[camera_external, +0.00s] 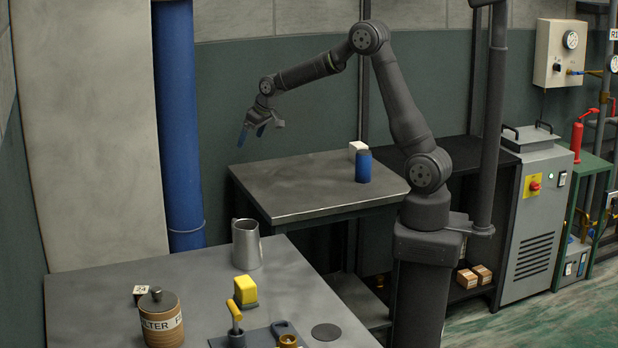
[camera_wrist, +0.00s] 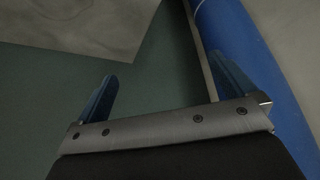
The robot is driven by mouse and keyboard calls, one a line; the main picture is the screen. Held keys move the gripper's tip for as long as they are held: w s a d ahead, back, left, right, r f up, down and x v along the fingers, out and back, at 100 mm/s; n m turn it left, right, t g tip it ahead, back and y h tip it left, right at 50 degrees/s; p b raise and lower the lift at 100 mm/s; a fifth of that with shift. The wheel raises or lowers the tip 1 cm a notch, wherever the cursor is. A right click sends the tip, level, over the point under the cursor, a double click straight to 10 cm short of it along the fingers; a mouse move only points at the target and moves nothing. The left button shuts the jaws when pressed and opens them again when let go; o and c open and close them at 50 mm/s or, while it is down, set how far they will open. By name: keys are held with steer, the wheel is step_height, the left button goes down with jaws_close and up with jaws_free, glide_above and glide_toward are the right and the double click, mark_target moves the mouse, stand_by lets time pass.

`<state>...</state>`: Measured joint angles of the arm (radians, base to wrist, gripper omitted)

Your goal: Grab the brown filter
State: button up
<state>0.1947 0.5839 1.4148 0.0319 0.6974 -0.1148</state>
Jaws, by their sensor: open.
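A brown canister (camera_external: 160,324) with a dark knobbed lid and a pale label starting with "FILTER" stands upright at the front left of the near table (camera_external: 205,290). The frame's lower edge comes close to its base. My gripper (camera_external: 252,134) is raised high in the external view, up and right of the canister and well apart from it. Its blue fingers are spread with nothing between them. In the wrist view my gripper (camera_wrist: 165,75) is open and empty, facing the wall and a blue pipe. The canister does not show there.
A metal mug (camera_external: 246,244), a yellow block (camera_external: 245,290) and a dark tray (camera_external: 258,338) with a yellow-handled tool share the near table. A small labelled cube (camera_external: 140,293) sits behind the canister. A blue cylinder (camera_external: 363,167) stands on the back table (camera_external: 300,190). A blue pipe (camera_external: 180,130) rises behind.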

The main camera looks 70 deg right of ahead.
stand_by(0.3)
steer(key=w+a+r+n+y, duration=0.2)
steer(key=a+n, duration=0.2)
steer(key=a, duration=1.8)
steer(key=w+a+r+n+y, duration=0.15)
steer(key=a+n, duration=0.25)
steer(key=a, duration=1.8)
steer(key=n+g+y, duration=0.4)
steer(key=n, duration=0.5)
glide_toward(159, 300)
steer(key=x, duration=0.4)
steer(key=shift+w+d+f, duration=0.15)
steer(key=shift+w+f, duration=0.05)
steer(key=shift+f, duration=0.2)
steer(key=shift+x, duration=2.95)
steer(key=shift+c, duration=0.4)
